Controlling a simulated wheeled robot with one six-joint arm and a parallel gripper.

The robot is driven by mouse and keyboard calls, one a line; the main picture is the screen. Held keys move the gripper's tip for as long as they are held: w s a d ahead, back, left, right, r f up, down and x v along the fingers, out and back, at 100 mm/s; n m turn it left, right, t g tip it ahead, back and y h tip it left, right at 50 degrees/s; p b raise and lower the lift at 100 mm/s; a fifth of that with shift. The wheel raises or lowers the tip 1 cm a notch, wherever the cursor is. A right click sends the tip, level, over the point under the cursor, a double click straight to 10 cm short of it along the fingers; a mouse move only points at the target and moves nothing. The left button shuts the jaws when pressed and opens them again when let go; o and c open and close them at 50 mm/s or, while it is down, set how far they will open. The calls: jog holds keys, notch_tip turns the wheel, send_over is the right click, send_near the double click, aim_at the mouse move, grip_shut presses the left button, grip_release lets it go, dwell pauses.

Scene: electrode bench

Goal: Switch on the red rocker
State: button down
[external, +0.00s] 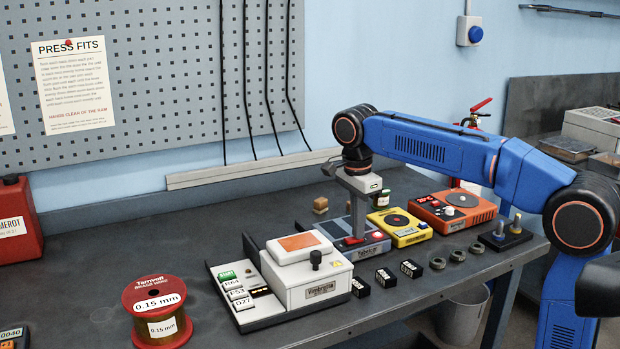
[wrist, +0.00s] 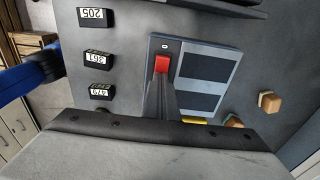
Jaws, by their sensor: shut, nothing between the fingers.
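The red rocker (wrist: 162,64) sits on the front edge strip of a grey device (wrist: 211,48) with two dark panels. In the external view the rocker (external: 352,241) shows as a small red patch on the grey device (external: 372,249). My gripper (wrist: 163,76) is shut and empty, with its fingertips right at the rocker. In the external view my gripper (external: 358,234) points straight down over the device, beside the red patch. I cannot tell whether the tips touch the rocker, and its tilt is unclear. A small pale mark (wrist: 164,46) lies beside it.
A white box device (external: 315,275) stands close on the left. A yellow device (external: 405,229) and an orange device (external: 455,211) stand on the right. Several black labelled blocks (external: 386,277) lie in front. A red wire spool (external: 158,312) stands front left.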

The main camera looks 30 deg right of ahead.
aim_at(349, 239)
jog(key=shift+a+f, duration=0.3)
jog(key=shift+a, duration=0.05)
jog(key=shift+a+r, duration=0.1)
jog(key=shift+a, duration=0.45)
jog(key=shift+a+r, duration=0.15)
jog(key=shift+r, duration=0.4)
notch_tip(349, 239, up, 13)
jog(key=shift+a, duration=0.2)
jog(key=shift+r, duration=0.1)
jog(key=shift+r+h, duration=0.15)
jog(key=shift+h, duration=0.25)
